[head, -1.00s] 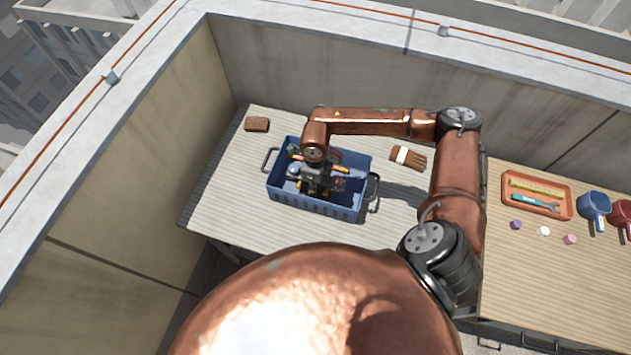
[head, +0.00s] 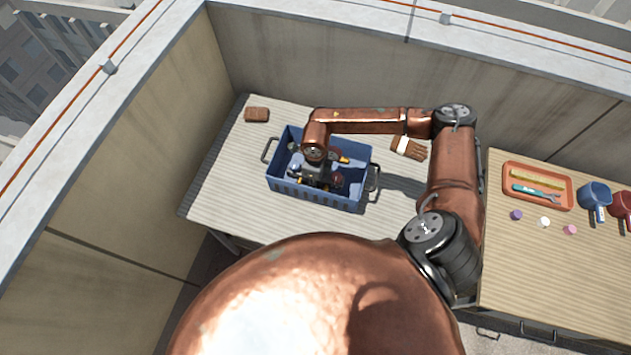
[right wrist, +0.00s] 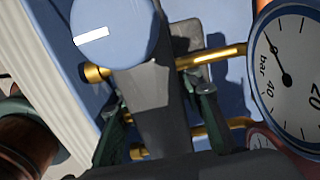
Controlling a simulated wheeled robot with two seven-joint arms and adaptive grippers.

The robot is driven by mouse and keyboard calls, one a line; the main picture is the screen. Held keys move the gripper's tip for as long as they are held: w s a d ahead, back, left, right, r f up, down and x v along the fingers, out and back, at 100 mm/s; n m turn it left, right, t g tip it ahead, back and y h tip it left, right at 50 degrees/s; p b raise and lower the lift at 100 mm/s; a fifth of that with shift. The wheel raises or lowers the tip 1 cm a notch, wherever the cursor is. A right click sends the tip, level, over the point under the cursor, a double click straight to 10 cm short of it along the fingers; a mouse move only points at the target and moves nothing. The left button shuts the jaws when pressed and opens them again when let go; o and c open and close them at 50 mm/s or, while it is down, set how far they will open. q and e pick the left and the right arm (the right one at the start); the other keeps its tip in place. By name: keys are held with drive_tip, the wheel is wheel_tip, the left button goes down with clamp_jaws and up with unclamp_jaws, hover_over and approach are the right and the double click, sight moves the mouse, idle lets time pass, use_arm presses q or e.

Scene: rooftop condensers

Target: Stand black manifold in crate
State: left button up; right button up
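The blue crate (head: 318,198) stands on the left table with a handle at each end. My right arm reaches over it from the right, and my right gripper (head: 314,170) points down inside it. The gripper is shut on the black manifold (head: 336,181), which is inside the crate and partly hidden by my wrist. In the right wrist view, the manifold's dark body (right wrist: 150,85) is between the two greenish fingers (right wrist: 162,100), with brass pipes, a blue round cap (right wrist: 115,35) and a white-faced gauge (right wrist: 292,75). Its contact with the crate floor is hidden. My left gripper is out of view.
A brown block (head: 257,115) and a brush (head: 409,147) lie on the left table (head: 230,190). The right table (head: 560,265) holds an orange tray (head: 508,192) with tools, blue (head: 594,196) and red (head: 621,205) scoops and small caps. Walls close off the back and left.

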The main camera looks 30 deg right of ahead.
wheel_tip(320, 180, up, 12)
drive_tip(key=shift+r+p, duration=0.15)
drive_tip(key=shift+p, duration=0.25)
idle(0.7)
